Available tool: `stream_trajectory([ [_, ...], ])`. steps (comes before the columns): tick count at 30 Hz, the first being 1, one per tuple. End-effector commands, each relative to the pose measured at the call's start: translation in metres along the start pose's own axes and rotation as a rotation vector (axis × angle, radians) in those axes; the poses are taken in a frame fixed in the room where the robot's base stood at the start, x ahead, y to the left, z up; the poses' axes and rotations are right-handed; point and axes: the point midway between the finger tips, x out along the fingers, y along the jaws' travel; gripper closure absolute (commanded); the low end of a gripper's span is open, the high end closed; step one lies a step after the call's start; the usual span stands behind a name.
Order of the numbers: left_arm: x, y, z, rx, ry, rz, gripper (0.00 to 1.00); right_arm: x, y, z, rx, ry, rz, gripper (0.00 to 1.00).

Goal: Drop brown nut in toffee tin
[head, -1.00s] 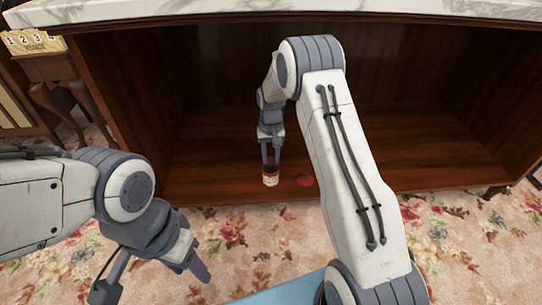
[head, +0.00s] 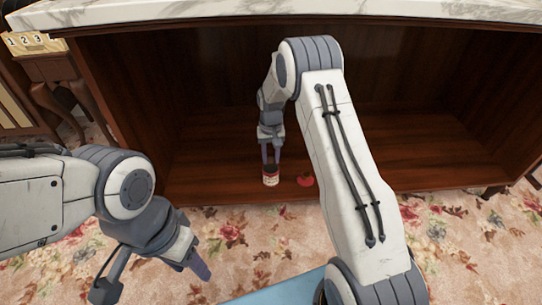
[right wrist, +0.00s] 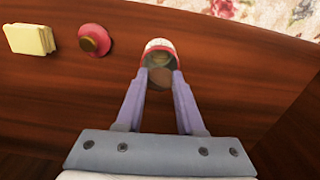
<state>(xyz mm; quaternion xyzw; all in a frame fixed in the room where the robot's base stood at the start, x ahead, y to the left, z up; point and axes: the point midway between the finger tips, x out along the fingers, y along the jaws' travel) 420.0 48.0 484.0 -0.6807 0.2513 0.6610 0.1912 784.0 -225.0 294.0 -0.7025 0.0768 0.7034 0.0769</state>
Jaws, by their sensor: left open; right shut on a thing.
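The toffee tin (head: 270,181), small with a red and white wall, stands on the wooden shelf floor near its front edge. In the right wrist view the tin (right wrist: 159,44) shows its open mouth, with something pale and brownish inside. My right gripper (head: 271,162) points down right over the tin. It is shut on the brown nut (right wrist: 159,78), a round brown thing between its fingertips at the tin's near rim. I cannot tell whether the nut touches the tin. My left gripper (head: 199,270) is open and empty above the carpet, well apart from the tin.
A red round thing (head: 305,181) lies just right of the tin; in the right wrist view it has a brown top. A yellow block (right wrist: 31,39) lies beyond it. The marble slab (head: 200,12) overhangs the wooden shelf (head: 215,155). My right arm hides part of the shelf.

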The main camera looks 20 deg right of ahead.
Motion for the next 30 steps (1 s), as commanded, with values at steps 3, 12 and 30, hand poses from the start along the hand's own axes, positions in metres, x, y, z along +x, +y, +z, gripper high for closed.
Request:
stream_trajectory([
  [3,-0.0012,0.0001,-0.0001,0.0,0.0,0.0,0.5,-0.0001,0.0,-0.0001,0.0,0.0,0.0,1.0],
  [12,-0.0009,0.0001,0.0,0.0,0.0,0.0,0.5,0.0002,0.0,-0.0001,0.0,0.0,0.0,0.28],
  [30,-0.0009,0.0001,0.0,0.0,0.0,0.0,0.5,0.0002,0.0,0.0,0.0,0.0,0.0,0.28],
])
